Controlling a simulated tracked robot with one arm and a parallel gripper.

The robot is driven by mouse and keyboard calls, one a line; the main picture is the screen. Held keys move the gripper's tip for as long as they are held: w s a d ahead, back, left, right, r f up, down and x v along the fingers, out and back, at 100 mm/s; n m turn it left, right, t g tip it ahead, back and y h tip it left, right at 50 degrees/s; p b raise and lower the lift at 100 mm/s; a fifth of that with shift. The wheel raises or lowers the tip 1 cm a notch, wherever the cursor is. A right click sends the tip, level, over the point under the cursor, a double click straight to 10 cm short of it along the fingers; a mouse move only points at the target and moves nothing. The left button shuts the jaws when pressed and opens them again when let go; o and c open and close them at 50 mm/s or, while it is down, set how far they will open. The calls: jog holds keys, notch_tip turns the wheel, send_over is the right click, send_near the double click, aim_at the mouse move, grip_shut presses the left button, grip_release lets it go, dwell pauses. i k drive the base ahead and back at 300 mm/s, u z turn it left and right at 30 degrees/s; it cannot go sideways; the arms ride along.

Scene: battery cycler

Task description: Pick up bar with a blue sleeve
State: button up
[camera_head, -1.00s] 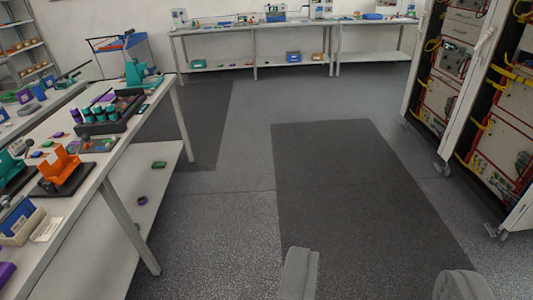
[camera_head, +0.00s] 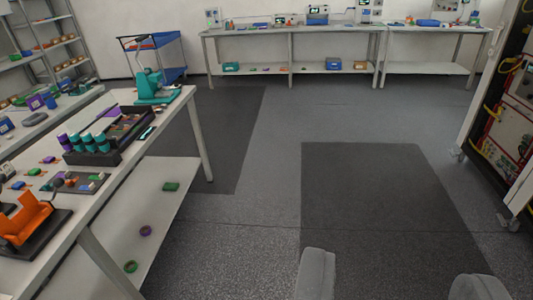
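I cannot make out a bar with a blue sleeve in this view. My gripper (camera_head: 397,284) shows as two grey fingers at the bottom edge, wide apart with only floor between them. It is open and empty. The white workbench (camera_head: 118,172) on the left holds several small parts. These include a dark tray (camera_head: 118,148) with teal and purple cylinders, an orange fixture (camera_head: 28,220) on a dark base, and a teal press (camera_head: 152,86) at the far end. Some small blue pieces lie there, too small to identify.
A lower shelf (camera_head: 160,215) under the bench holds a few small parts. A blue cart (camera_head: 168,55) stands behind it. Long white tables (camera_head: 255,29) line the back wall. A cabinet rack (camera_head: 512,125) stands at the right. The floor (camera_head: 240,225) in the middle is clear.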

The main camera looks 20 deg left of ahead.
aim_at(19, 185)
jog(key=u, duration=0.15)
jog(key=i, duration=1.25)
jog(key=u, duration=0.8)
jog(key=i, duration=1.2)
jog(key=u, duration=1.4)
jog(key=i, duration=1.25)
jog(key=u, duration=0.55)
